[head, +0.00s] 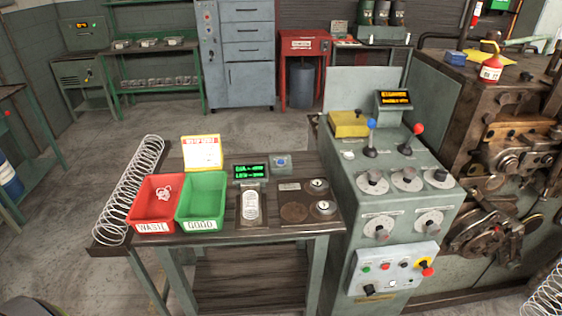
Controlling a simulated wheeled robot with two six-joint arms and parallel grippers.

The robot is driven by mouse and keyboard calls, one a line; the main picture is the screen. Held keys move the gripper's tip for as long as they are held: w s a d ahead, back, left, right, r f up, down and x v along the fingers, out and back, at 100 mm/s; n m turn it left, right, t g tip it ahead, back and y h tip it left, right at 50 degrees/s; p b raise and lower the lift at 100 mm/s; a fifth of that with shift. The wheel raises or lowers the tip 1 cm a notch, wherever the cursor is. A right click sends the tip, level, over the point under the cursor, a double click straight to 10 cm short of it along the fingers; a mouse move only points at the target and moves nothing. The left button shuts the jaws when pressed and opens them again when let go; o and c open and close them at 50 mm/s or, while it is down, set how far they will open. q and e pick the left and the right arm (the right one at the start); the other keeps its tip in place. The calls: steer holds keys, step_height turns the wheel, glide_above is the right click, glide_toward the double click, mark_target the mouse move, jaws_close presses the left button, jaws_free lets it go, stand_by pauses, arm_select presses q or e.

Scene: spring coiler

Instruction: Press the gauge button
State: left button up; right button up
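A small gauge display (252,172) with green text stands at the back of the table. A small grey box with a round blue button (281,161) sits just right of the display. In front of the display, a short pale coil spring (250,208) lies in a dark cradle. Neither of my grippers is in view, and nothing touches the button.
The table (200,239) also holds a red WASTE bin (150,227) with coiled scrap, a green GOOD bin (201,224), and a plate with two round knobs or dials (318,185). A long spring (130,190) lies at left. The coiler's console (385,215) with levers stands right.

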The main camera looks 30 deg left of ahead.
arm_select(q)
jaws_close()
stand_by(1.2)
